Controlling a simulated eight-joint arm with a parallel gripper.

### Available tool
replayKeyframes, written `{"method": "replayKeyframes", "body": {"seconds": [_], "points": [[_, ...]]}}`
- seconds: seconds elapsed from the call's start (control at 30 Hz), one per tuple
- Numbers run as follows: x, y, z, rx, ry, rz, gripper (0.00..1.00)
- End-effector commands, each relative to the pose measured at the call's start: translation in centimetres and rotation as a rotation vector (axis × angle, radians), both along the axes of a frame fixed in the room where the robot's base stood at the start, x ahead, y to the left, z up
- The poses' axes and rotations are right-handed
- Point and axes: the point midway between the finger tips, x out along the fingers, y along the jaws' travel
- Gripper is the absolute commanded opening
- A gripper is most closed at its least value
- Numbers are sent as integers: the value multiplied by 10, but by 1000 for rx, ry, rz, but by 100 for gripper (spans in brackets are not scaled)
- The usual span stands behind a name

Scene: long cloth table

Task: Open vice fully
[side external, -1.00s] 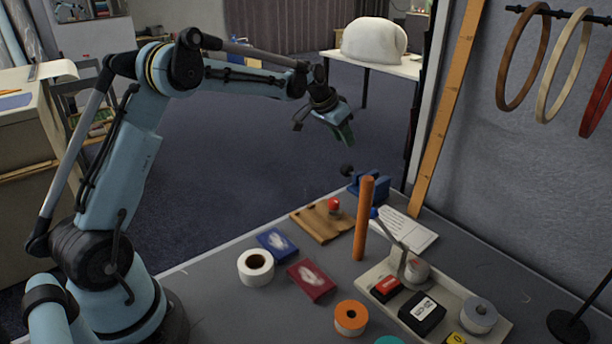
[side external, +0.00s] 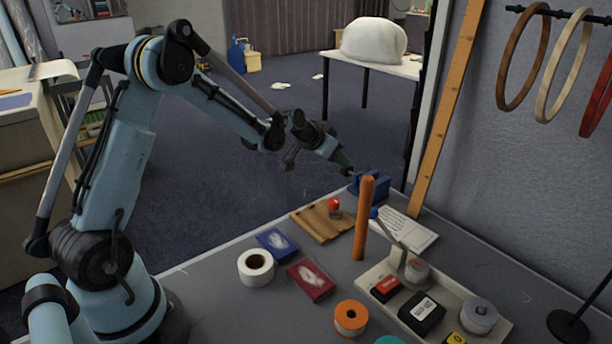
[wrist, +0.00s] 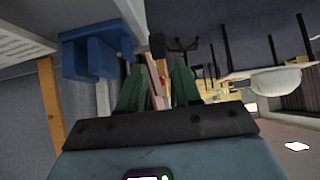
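The blue vice (side external: 372,184) stands at the far edge of the table, and it also shows in the wrist view (wrist: 95,52). My gripper (side external: 344,163) is at the vice's left side, tilted down toward its black handle. In the wrist view my gripper's green fingers (wrist: 156,68) are apart. The black handle (wrist: 157,44) shows between and just beyond the fingertips. I cannot tell whether either finger touches it. In the side view the gripper largely covers the handle. How far apart the vice's jaws stand is not clear.
An orange upright cylinder (side external: 363,218) stands in front of the vice. Near it are a wooden board (side external: 318,224) with a red ball (side external: 334,204) and a white paper sheet (side external: 409,232). A grey tray (side external: 473,299) and tape rolls lie nearer. Left of the vice is open space beyond the table edge.

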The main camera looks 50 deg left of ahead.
Motion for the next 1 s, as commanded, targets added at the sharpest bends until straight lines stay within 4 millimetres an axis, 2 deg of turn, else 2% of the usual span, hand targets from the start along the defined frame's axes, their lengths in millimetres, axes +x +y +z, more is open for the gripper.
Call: {"method": "replayKeyframes", "body": {"seconds": [0.4, 0.9, 0.93, 1.0], "points": [[37, 0, -37, 1, 1, -1, 33], [45, 0, -45, 1, 1, -1, 33], [45, 0, -45, 1, 1, -1, 31], [44, 0, -45, 0, 1, 0, 21]]}}
